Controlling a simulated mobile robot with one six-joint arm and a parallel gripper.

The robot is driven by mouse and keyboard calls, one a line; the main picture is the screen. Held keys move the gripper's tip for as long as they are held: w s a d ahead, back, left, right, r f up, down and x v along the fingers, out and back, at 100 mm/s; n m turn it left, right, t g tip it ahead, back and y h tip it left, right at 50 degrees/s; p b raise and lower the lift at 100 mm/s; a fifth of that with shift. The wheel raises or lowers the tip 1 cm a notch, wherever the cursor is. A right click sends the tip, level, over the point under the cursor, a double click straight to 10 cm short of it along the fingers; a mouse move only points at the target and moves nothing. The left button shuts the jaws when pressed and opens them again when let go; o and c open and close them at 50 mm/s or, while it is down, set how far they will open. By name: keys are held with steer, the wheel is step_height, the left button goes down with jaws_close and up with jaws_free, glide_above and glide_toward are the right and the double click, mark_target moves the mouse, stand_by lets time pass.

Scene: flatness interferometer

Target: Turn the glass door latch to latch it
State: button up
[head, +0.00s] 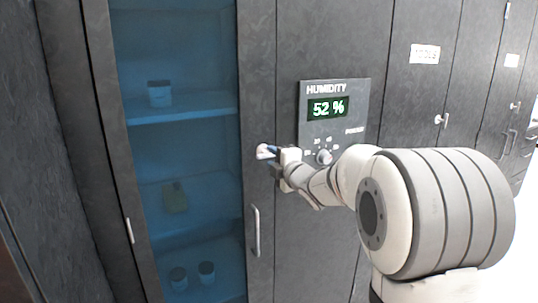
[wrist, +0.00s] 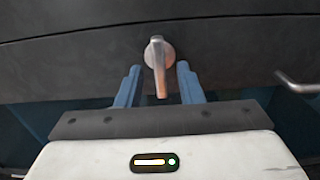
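The glass door (head: 190,130) is blue-tinted in a dark frame and looks closed in the head view. Its latch (wrist: 157,62), a metal lever on a round base, sits on the dark frame in the wrist view, with the lever pointing toward my gripper. My gripper (wrist: 156,75) is open, with one blue finger on each side of the lever and a visible gap to each. In the head view my gripper (head: 268,155) is at the door's right frame, above the handle, and largely hides the latch.
A vertical bar handle (head: 256,231) is on the door frame below my gripper. A humidity panel (head: 334,115) reading 52 % with a knob (head: 324,157) is close on the right. Jars (head: 160,94) stand on shelves behind the glass. More dark cabinet doors (head: 425,90) extend right.

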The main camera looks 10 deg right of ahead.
mark_target(266, 153)
steer(key=shift+x, duration=1.45)
steer(key=shift+c, duration=0.4)
jaws_close()
